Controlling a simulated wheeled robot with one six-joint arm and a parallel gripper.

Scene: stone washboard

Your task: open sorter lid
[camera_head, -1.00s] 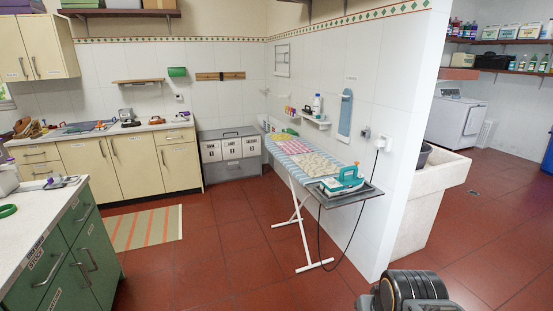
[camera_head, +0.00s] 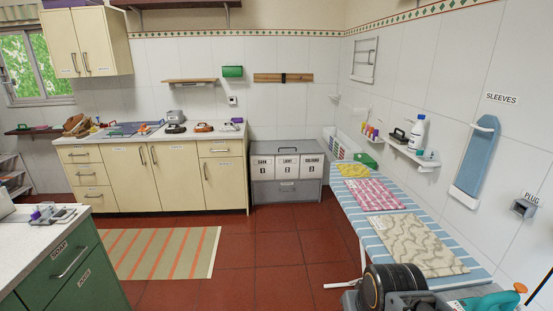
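The laundry sorter (camera_head: 287,192) stands against the back wall, right of the cream cabinets. It is a grey box with three white labelled fronts side by side and a grey lower panel. Its grey lid (camera_head: 300,146) lies flat on top and looks closed, with a small dark handle on it. Part of my arm, a black ringed cylinder with grey parts, shows at the bottom right, far in front of the sorter. My gripper's fingers are not in view.
The ironing board (camera_head: 372,228) with folded cloths runs along the right wall, its near end beside my arm. A striped rug (camera_head: 165,253) lies left on the red floor. Bare floor (camera_head: 270,243) leads to the sorter.

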